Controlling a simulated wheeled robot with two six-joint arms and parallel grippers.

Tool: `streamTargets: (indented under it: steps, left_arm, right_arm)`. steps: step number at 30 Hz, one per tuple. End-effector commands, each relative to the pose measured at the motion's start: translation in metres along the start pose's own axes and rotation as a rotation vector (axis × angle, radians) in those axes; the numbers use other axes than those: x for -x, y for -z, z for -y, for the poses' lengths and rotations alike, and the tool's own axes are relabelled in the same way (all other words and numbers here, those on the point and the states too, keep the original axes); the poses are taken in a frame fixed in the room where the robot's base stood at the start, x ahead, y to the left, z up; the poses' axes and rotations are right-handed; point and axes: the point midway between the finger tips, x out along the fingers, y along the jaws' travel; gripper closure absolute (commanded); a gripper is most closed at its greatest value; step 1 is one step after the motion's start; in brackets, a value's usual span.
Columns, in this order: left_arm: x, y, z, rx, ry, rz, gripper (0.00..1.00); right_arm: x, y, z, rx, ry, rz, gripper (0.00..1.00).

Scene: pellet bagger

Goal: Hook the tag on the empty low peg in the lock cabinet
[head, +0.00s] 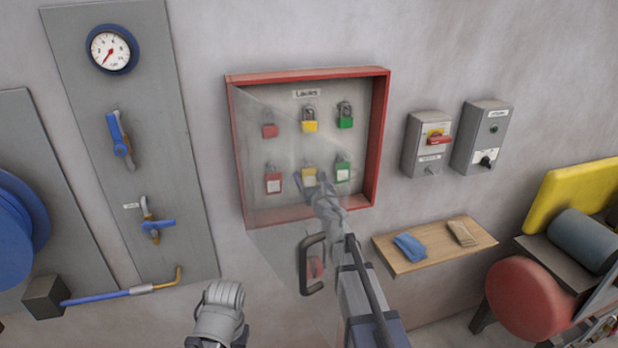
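The lock cabinet (381,130) is a shallow red-framed box on the wall, labelled at the top. Its upper row has a red lock (269,131), a yellow lock (309,126) and a green lock (345,122). Its lower row shows red (273,184), yellow (309,179) and green (342,172) pieces with pale faces. My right gripper (312,184) reaches in at the lower middle piece, overlapping it. I cannot tell whether it grips this piece, nor which piece is the tag. No bare low peg is distinguishable. My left gripper (222,294) is low, away from the cabinet; its fingers are unclear.
A clear door pane seems to swing out from the cabinet's left side, with a dark handle (308,265) beside my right arm. A wooden shelf (432,261) holds a blue cloth (410,246). Switch boxes (428,145) are right; a valve panel (174,100) is left.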

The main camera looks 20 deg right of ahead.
Motion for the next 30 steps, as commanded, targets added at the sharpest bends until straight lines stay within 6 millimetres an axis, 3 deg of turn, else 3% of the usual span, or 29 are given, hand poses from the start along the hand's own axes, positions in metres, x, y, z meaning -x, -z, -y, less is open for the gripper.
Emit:
streamTargets:
  steps: [5, 16, 30]
  left_arm:
    - [0.0, 0.0, 0.0, 0.0, 0.0, 0.0, 0.53]
    - [0.001, 0.0, 0.0, 0.0, 0.0, 0.0, 0.53]
    - [0.0, 0.0, 0.0, 0.0, 0.0, 0.0, 0.53]
  right_arm:
    - [0.001, 0.0, 0.0, -0.001, 0.0, 0.0, 0.06]
    - [0.007, -0.001, 0.0, -0.001, 0.001, 0.0, 0.06]
    - [0.074, 0.0, -0.001, -0.001, 0.0, 0.0, 0.06]
